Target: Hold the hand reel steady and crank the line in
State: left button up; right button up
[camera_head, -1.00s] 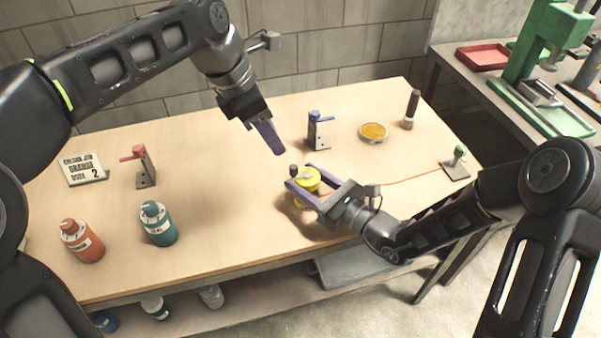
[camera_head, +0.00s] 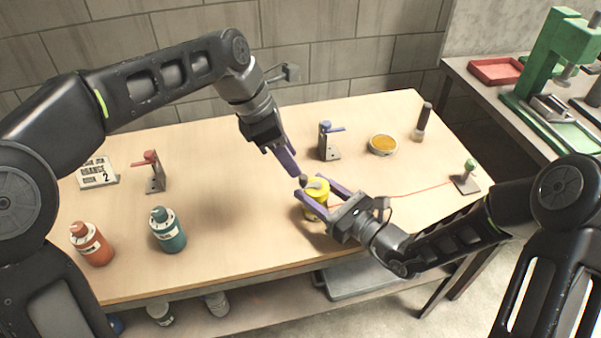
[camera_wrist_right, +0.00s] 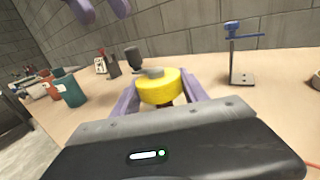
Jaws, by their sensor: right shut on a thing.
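The yellow hand reel (camera_head: 316,205) stands near the middle of the table. It also shows in the right wrist view (camera_wrist_right: 160,88), with a grey crank arm and a dark knob (camera_wrist_right: 132,56) on top. My right gripper (camera_head: 311,189) is shut on the reel, one purple finger on each side. My left gripper (camera_head: 295,172) is just above the crank knob; its two purple fingers (camera_wrist_right: 101,8) are apart in the right wrist view, with nothing between them. A red line (camera_head: 420,191) runs from the reel area to a green-topped stand (camera_head: 467,178).
A blue-handled stand (camera_head: 328,142), an orange-filled dish (camera_head: 382,145) and a dark-handled tool (camera_head: 422,121) stand behind. A red-handled stand (camera_head: 155,173), a sign (camera_head: 97,173), an orange bottle (camera_head: 92,244) and a teal bottle (camera_head: 167,230) are at left. The front middle is clear.

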aim_at(300, 177)
pick_arm(q)
jog(key=x, duration=0.6)
jog(key=shift+d+f, duration=0.1)
jog(key=shift+c, duration=0.3)
grip_shut()
